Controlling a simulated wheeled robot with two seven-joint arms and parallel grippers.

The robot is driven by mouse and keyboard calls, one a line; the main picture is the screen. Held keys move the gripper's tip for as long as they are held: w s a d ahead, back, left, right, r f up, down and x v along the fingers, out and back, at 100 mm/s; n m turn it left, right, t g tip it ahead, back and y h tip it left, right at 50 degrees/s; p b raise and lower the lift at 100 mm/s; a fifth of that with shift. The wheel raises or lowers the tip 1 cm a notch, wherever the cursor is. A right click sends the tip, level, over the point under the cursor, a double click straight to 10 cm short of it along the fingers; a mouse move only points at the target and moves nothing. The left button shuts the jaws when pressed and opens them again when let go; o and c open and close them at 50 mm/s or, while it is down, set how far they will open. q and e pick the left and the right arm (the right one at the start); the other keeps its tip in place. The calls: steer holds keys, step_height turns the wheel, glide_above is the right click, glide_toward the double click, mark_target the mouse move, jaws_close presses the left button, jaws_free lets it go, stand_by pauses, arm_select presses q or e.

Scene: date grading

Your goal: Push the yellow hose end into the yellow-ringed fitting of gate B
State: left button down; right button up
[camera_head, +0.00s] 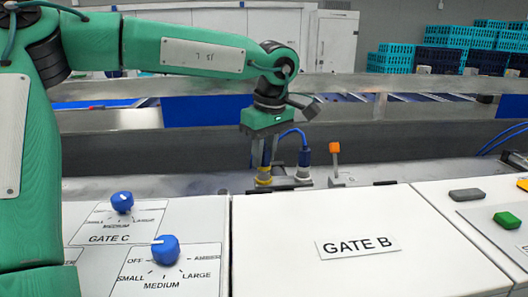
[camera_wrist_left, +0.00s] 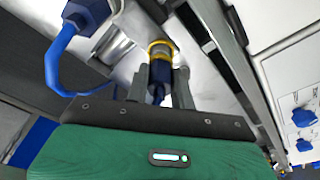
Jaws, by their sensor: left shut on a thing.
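My left gripper (camera_head: 265,168) points down behind the GATE B panel. It is shut on the yellow hose end (camera_wrist_left: 157,90), a blue hose piece that shows between its two fingers in the left wrist view. The yellow-ringed fitting (camera_head: 263,180) stands right below the fingertips. In the left wrist view the yellow ring (camera_wrist_left: 160,46) lies just beyond the fingertips, in line with the hose end. Hose end and fitting look lined up and touching or nearly so; the fingers partly hide the joint, and I cannot tell how deep it sits. My right gripper is not in view.
A blue hose with a blue connector (camera_head: 304,160) stands close to the right of the fitting; it also shows in the left wrist view (camera_wrist_left: 85,14). An orange-topped lever (camera_head: 334,150) is further right. The GATE B panel (camera_head: 350,210) and blue knobs (camera_head: 165,250) lie in front.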

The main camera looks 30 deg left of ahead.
arm_select(q)
steer(key=shift+s+d+f+b, duration=0.2)
steer(key=shift+f+b, duration=0.1)
steer(key=shift+f, duration=0.1)
steer(key=shift+s+d+f+b, duration=0.1)
steer(key=shift+s+f+b, duration=0.05)
steer(key=shift+f+b, duration=0.15)
stand_by(0.4)
steer(key=c, duration=1.9)
jaws_free()
steer(key=o, duration=1.2)
steer(key=shift+r, duration=0.1)
steer(key=shift+c, duration=0.2)
steer(key=shift+w, duration=0.1)
steer(key=shift+r, duration=0.1)
